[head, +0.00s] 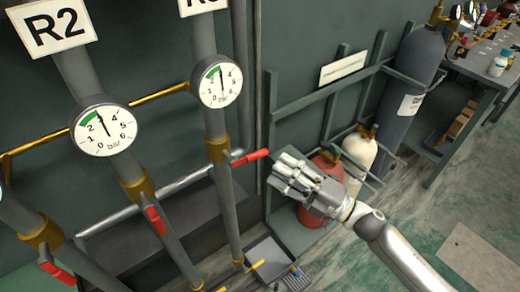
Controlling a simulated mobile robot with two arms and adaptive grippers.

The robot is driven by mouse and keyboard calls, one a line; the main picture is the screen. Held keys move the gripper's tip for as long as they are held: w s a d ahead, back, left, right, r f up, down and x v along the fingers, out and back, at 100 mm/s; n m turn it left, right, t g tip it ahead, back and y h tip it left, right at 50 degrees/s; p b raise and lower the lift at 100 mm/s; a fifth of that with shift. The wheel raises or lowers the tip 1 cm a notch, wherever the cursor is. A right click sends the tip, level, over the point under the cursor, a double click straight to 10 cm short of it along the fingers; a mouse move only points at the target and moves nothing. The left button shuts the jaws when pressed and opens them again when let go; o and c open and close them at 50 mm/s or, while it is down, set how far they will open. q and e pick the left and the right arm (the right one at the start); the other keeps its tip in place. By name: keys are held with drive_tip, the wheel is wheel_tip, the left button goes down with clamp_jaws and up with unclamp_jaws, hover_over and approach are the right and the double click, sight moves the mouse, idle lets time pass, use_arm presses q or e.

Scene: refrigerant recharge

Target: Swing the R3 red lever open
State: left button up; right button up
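The R3 pipe (216,126) runs down under a label plate (200,6) cut off by the top edge. Its red lever (250,157) sticks out to the right, crosswise to the pipe, beside a brass valve fitting (217,149). My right gripper (279,172) is just right of the lever's free end, with its fingers toward it. The fingers look spread, with nothing visible between them. A small gap seems to separate fingers and lever, but depth is hard to judge. My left gripper is not in view.
The R2 pipe has a gauge (103,126) and a red lever (155,220) lying along it. Another red lever (58,273) is at lower left. A red cylinder (318,203) and a cream cylinder (359,150) stand behind my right gripper. A grey tray (268,259) lies below.

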sight(257, 152)
drive_tip(key=x, duration=0.3)
drive_tip(key=shift+w+a+r+p, duration=0.2)
drive_tip(key=shift+w+a+p, duration=0.1)
drive_tip(key=shift+p, duration=0.1)
drive_tip(key=x, duration=0.3)
drive_tip(key=shift+w+f+p, duration=0.1)
drive_tip(key=shift+f+p, duration=0.05)
drive_tip(key=shift+p, duration=0.2)
drive_tip(key=shift+w+a, duration=0.2)
drive_tip(key=shift+a, duration=0.15)
drive_tip(key=shift+c, duration=0.4)
drive_tip(key=c, duration=0.5)
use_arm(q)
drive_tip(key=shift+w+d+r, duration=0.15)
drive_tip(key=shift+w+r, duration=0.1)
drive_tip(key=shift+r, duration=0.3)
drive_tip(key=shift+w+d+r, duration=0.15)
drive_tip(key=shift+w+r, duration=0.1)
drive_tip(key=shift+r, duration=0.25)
use_arm(e)
clamp_jaws()
